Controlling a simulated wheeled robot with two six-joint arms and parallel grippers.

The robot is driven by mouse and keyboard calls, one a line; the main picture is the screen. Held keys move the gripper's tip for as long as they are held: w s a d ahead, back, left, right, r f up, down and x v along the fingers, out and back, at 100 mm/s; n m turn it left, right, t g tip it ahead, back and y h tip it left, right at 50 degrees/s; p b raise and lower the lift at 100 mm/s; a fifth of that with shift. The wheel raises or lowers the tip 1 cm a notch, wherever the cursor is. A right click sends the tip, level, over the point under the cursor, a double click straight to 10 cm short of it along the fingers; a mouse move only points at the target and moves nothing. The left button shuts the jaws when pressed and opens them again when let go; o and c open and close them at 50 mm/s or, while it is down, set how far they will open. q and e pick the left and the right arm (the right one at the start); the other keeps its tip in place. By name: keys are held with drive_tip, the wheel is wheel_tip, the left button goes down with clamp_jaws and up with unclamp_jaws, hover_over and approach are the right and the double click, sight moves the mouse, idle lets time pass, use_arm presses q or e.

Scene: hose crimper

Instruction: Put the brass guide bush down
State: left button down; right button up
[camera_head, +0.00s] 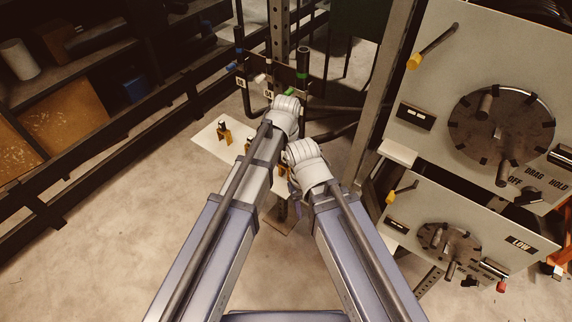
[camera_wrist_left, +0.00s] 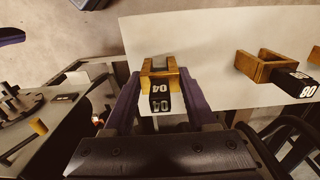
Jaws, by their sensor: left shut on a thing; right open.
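In the left wrist view, my left gripper (camera_wrist_left: 160,86) has its two purple fingers on either side of a brass, open-framed piece (camera_wrist_left: 158,66) with a black block marked 04 (camera_wrist_left: 160,96). It is shut on the brass guide bush; the bush's outline cannot be told clearly from the brass frame. The piece is over or on the white board (camera_wrist_left: 205,45); I cannot tell whether it touches. In the head view, my left wrist hides the left fingertips. My right gripper (camera_head: 296,188) is open, mostly hidden under its pale wrist, just right of and below the left one.
A similar brass frame (camera_wrist_left: 258,64) with a black block marked 08 (camera_wrist_left: 293,84) stands right on the board. In the head view, a grey panel with dials (camera_head: 501,122) stands close on the right, a rack with upright tubes (camera_head: 303,65) stands behind, and shelves line the left.

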use_arm(q)
drive_tip(key=shift+c, duration=1)
unclamp_jaws()
wheel_tip(320, 180, up, 12)
drive_tip(key=p, duration=1.2)
drive_tip(key=shift+r+p, duration=0.15)
drive_tip(key=shift+p, duration=0.15)
